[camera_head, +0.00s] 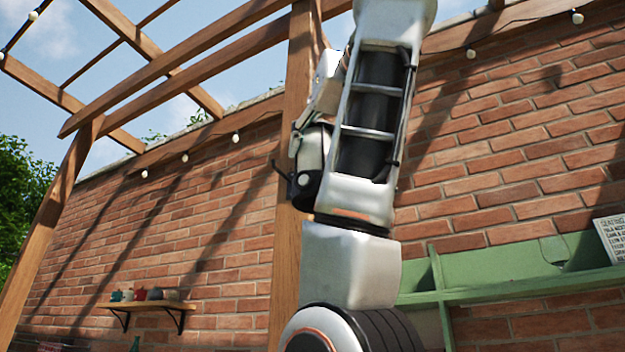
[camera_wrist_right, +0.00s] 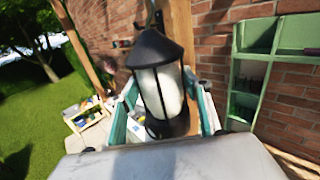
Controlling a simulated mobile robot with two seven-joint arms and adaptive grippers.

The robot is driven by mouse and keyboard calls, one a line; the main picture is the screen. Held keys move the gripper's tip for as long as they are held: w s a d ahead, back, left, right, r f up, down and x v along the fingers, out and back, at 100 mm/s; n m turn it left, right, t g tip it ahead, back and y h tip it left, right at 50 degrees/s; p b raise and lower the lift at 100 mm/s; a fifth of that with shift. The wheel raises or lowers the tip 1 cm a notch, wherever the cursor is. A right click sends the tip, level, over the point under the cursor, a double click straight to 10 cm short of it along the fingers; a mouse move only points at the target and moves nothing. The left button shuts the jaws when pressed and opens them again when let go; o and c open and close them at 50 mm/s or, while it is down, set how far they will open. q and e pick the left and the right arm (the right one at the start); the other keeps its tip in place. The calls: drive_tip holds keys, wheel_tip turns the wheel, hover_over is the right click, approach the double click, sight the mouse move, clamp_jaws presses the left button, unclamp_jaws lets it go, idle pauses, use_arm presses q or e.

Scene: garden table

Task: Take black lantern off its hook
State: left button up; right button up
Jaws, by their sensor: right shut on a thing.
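The black lantern (camera_wrist_right: 160,88) has a dark conical cap, a pale glass body and dark bars, and fills the middle of the right wrist view, slightly tilted. My right gripper (camera_wrist_right: 165,100) is shut on it, with one teal finger at each side. My right arm hides much of this area in the head view. My left gripper is out of view.
The wooden post (camera_head: 286,270) stands right behind my right arm, under pergola beams (camera_head: 190,75). A brick wall (camera_head: 500,150) lies behind. A green shelf (camera_head: 500,265) is at the right, and a small wall shelf (camera_head: 150,305) with pots is at the lower left.

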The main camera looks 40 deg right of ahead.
drive_tip(key=shift+s+d+b, duration=0.2)
drive_tip(key=shift+s+d, duration=0.05)
drive_tip(key=shift+s, duration=0.3)
drive_tip(key=shift+s+d+b, duration=0.15)
drive_tip(key=shift+s+d, duration=0.05)
drive_tip(key=shift+s, duration=0.35)
